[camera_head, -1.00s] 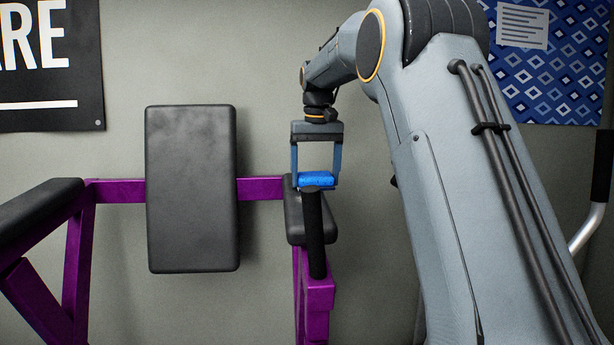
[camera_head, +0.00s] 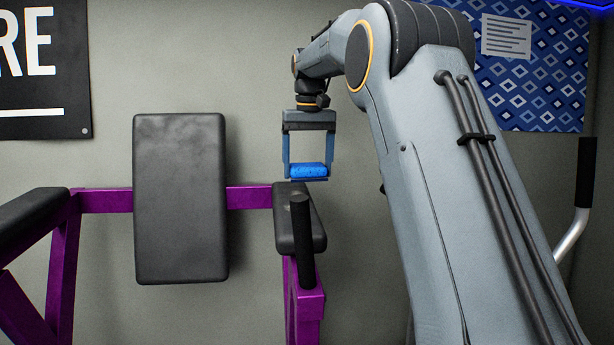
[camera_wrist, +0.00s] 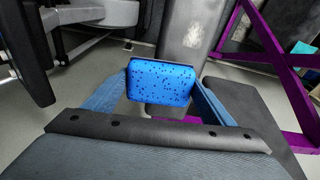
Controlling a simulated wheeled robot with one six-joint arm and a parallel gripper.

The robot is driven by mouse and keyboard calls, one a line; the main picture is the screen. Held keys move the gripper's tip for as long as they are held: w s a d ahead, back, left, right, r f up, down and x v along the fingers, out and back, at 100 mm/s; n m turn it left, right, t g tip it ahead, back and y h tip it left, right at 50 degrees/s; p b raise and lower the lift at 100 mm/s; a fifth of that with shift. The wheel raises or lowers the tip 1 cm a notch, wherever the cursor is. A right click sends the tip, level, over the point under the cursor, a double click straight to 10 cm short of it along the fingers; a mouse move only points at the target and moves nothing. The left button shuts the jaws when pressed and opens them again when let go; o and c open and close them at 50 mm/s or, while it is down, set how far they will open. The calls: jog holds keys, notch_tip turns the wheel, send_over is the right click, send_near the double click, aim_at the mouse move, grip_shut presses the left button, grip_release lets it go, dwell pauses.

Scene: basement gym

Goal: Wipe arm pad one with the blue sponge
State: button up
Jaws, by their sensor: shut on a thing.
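My gripper (camera_head: 307,172) is shut on the blue sponge (camera_head: 308,170), which lies flat between its two fingers. The speckled sponge also shows in the wrist view (camera_wrist: 160,82). A black arm pad (camera_head: 286,222) on the purple frame is just below and nearer than the sponge; I cannot tell whether they touch. In the wrist view this pad (camera_wrist: 191,32) runs under the sponge and bears a pale smudge. Another black arm pad (camera_head: 28,212) is at the left edge. I see no label telling which is arm pad one.
A black upright handle (camera_head: 302,240) stands in front of the near pad. The black backrest (camera_head: 180,200) and purple frame (camera_head: 100,201) are to the left. The wall is behind. Another machine's black grip (camera_head: 585,172) is at the far right.

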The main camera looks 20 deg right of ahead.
jog(key=shift+s+r, duration=0.1)
jog(key=shift+r, duration=0.35)
jog(key=shift+s+a+r, duration=0.1)
jog(key=shift+s+r, duration=0.05)
jog(key=shift+r, duration=0.6)
jog(key=shift+s+r, duration=0.1)
jog(key=shift+r, duration=0.6)
jog(key=s+a+r+g, duration=0.2)
jog(key=a, duration=0.6)
jog(key=shift+a+f, duration=0.15)
jog(key=shift+f, duration=2.15)
jog(key=shift+f, duration=0.15)
